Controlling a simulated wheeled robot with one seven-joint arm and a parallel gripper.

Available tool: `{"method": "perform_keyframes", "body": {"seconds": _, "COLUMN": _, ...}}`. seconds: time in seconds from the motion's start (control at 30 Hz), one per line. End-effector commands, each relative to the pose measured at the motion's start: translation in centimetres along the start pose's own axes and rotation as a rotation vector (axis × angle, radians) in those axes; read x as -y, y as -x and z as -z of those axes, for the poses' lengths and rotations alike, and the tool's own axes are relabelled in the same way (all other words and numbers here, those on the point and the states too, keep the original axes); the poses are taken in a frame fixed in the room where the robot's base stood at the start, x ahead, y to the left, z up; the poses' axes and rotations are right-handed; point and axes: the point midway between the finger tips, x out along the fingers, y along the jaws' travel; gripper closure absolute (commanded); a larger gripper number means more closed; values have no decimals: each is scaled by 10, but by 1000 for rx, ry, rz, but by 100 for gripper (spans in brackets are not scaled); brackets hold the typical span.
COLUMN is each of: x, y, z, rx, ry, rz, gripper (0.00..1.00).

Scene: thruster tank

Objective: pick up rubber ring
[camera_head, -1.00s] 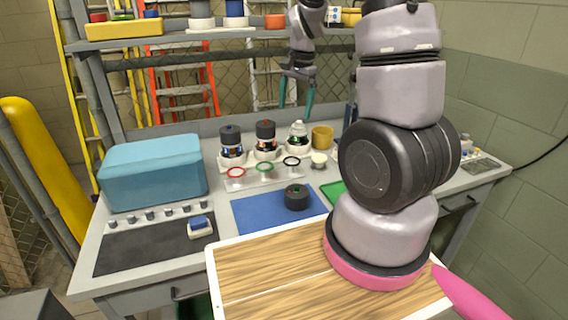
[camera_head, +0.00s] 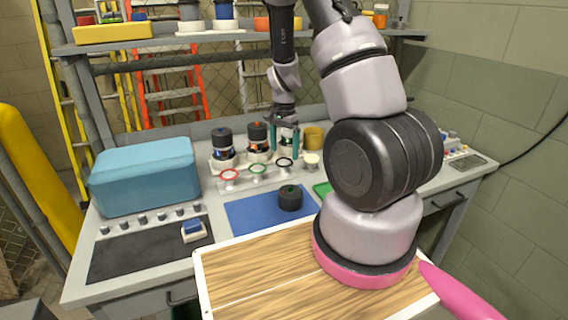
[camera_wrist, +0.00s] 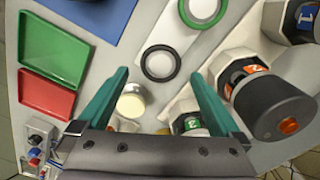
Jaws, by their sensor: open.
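Three rings lie in a row on a pale strip on the bench: a red ring (camera_head: 229,179), a green ring (camera_head: 258,173) and a black ring (camera_head: 284,166). Which of them is the rubber ring is not marked. In the wrist view, the black ring (camera_wrist: 144,63) lies flat, ahead of and between my fingertips, and the green ring (camera_wrist: 187,12) is above it, partly cut off. My gripper (camera_head: 284,155) is open and empty above the row's right end. Its teal fingers also show in the wrist view (camera_wrist: 158,73), apart from the black ring.
Numbered canisters (camera_head: 222,139) stand close behind the rings. A cream round piece (camera_wrist: 131,103) sits by my left finger. A black cap (camera_head: 290,199) lies on the blue mat (camera_head: 245,215). A blue case (camera_head: 145,178) stands left. Green (camera_wrist: 55,50) and red (camera_wrist: 45,97) trays lie nearby.

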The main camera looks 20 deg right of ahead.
Motion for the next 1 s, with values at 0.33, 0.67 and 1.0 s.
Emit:
{"method": "perform_keyframes", "body": {"seconds": 0.33, "x": 1, "y": -32, "z": -1, "rx": 1, "ry": 0, "rz": 0, "gripper": 0}}
{"method": "perform_keyframes", "body": {"seconds": 0.67, "x": 1, "y": -32, "z": -1, "rx": 0, "ry": 1, "rz": 0, "gripper": 0}}
{"method": "perform_keyframes", "body": {"seconds": 1.0, "x": 1, "y": -36, "z": -1, "rx": 0, "ry": 1, "rz": 0, "gripper": 0}}
